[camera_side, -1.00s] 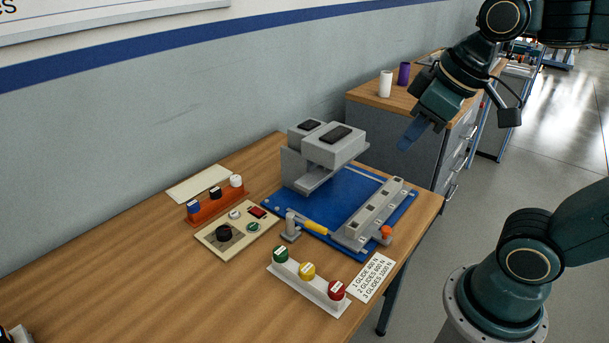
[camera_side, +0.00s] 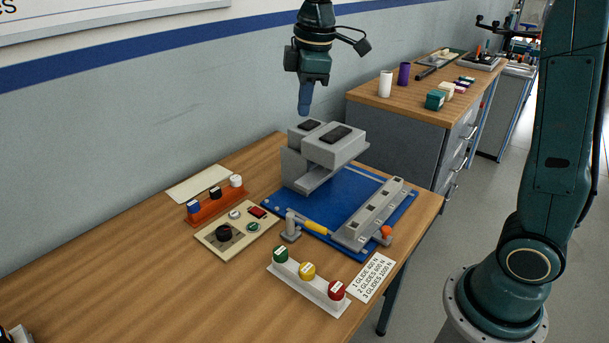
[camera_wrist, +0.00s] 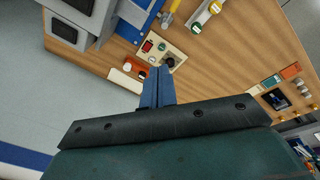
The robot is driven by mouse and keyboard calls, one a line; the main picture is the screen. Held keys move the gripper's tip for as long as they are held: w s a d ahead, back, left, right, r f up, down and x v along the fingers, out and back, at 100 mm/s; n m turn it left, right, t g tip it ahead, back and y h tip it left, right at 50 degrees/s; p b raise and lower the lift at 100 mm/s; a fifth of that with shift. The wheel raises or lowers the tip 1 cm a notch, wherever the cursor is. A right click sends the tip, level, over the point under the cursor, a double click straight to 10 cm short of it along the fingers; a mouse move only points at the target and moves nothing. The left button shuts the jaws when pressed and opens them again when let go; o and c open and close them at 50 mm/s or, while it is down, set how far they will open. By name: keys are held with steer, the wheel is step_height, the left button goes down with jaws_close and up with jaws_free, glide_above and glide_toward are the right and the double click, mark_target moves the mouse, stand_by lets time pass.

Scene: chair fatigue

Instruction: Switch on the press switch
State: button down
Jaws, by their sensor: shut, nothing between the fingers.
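A beige control panel (camera_side: 222,242) lies on the wooden table. It carries a red switch (camera_side: 257,212), a black round knob (camera_side: 224,232), a small white part (camera_side: 235,214) and a green button (camera_side: 253,226). The switch's on or off state is too small to tell. The panel also shows in the wrist view beyond my fingertips, with the red switch (camera_wrist: 147,46) at its left. My gripper (camera_side: 304,113) points down, shut and empty, with its blue fingers together. It hangs high above the table, above and apart from the grey press block (camera_side: 340,148).
An orange rack (camera_side: 215,205) with blue, black and white knobs stands beside the panel. A blue base plate (camera_side: 347,190) holds the grey fixture. A white strip (camera_side: 308,290) bears green, yellow and red knobs.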

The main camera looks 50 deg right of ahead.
steer(key=w+f+n+g, duration=0.2)
steer(key=w+f+n, duration=0.2)
steer(key=w+f, duration=0.45)
steer(key=n+g, duration=0.1)
steer(key=n, duration=0.3)
glide_above(261, 212)
steer(key=w, duration=0.2)
step_height(261, 212, down, 10)
steer(key=shift+w+r, duration=0.1)
steer(key=f, duration=0.4)
steer(key=s+f, duration=0.1)
steer(key=f, duration=0.8)
steer(key=shift+s+f, duration=0.4)
